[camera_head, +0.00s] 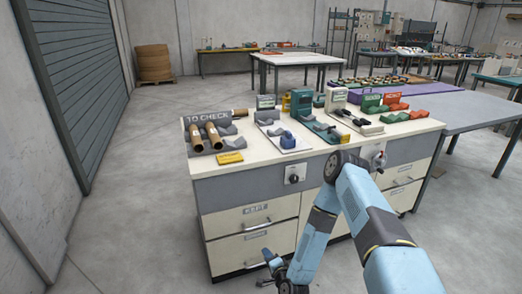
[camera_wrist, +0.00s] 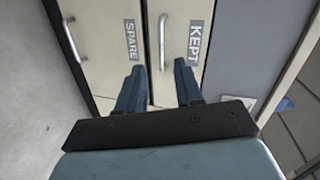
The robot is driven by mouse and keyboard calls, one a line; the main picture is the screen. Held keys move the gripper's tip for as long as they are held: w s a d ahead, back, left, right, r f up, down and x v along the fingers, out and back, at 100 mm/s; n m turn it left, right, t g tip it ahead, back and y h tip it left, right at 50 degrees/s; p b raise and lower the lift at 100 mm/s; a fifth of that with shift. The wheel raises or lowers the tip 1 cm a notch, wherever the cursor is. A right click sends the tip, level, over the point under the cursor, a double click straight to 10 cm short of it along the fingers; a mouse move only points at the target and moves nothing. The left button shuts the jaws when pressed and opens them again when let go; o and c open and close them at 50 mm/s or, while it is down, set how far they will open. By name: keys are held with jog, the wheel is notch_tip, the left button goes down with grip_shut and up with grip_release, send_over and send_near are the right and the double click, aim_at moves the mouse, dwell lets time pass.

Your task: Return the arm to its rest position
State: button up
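My gripper (camera_head: 266,268) hangs low in front of the workbench cabinet, at the bottom of the head view. In the wrist view my gripper (camera_wrist: 158,68) has its two blue fingers apart with nothing between them. Past the fingertips are the drawer marked KEPT (camera_wrist: 186,20) and the drawer marked SPARE (camera_wrist: 110,28); both look shut. The KEPT drawer (camera_head: 232,219) also shows in the head view. My blue arm bends over near the bench's front edge and reaches down to the gripper. I cannot tell whether the fingers touch the drawer fronts.
The cream benchtop (camera_head: 320,146) holds several stations, with brown tubes (camera_head: 213,134), a yellow tag (camera_head: 230,158) and a blue part (camera_head: 287,140). A switch knob (camera_head: 294,178) sits on the front panel. A grey table (camera_head: 470,114) adjoins at right. Floor (camera_head: 140,220) at left is clear.

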jog(key=w+d+r+n+g, duration=0.1)
jog(key=w+d+r+n, duration=0.15)
jog(key=r, duration=0.35)
jog(key=w+d+r+n+g, duration=0.1)
jog(key=w+r+n, duration=0.1)
jog(key=w+r, duration=0.3)
jog(key=w+d+r+n+g, duration=0.1)
jog(key=w+r+n, duration=0.15)
jog(key=r, duration=0.45)
jog(key=s+d+r+n+g+h, duration=0.15)
jog(key=d+r, duration=0.25)
jog(key=r, duration=0.7)
jog(key=s+d+r+n+h, duration=0.1)
jog(key=d+r+h, duration=0.25)
jog(key=r, duration=0.75)
jog(key=s+d+r+n+g+h, duration=0.1)
jog(key=s+d+r, duration=0.2)
jog(key=s+r, duration=0.45)
jog(key=s+d+r+g, duration=0.1)
jog(key=s+d+r, duration=0.2)
jog(key=s+r, duration=0.45)
jog(key=s+d+r, duration=0.1)
jog(key=s+r, duration=0.3)
jog(key=s, duration=0.6)
jog(key=s+d+r+g, duration=0.1)
jog(key=s+r, duration=0.3)
jog(key=s, duration=0.7)
jog(key=shift+d+n, duration=0.35)
jog(key=shift+n, duration=0.1)
jog(key=shift+g, duration=0.25)
